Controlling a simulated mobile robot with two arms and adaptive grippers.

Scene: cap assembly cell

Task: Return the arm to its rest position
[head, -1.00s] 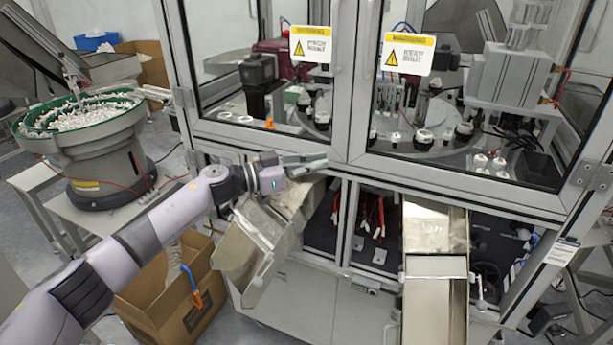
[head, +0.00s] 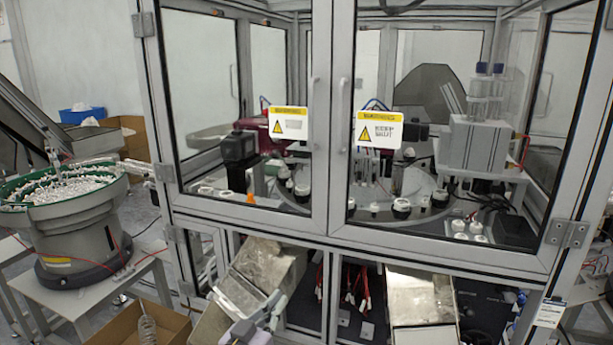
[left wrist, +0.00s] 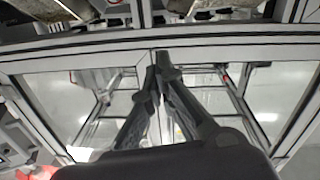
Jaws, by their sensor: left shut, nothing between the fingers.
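My left gripper (head: 274,309) shows at the lower edge of the head view, in front of the left metal chute (head: 268,262). Its fingers are together and hold nothing. The rest of my left arm is mostly below the picture. In the left wrist view the two dark fingers (left wrist: 163,70) meet at their tips, in front of the machine's lower frame and panels. My right gripper is not in view.
The glass-doored machine (head: 320,228) fills the middle, its doors closed. A second chute (head: 420,295) is at the lower right. A feeder bowl (head: 68,210) of white caps stands left. A cardboard box (head: 172,325) sits on the floor at lower left.

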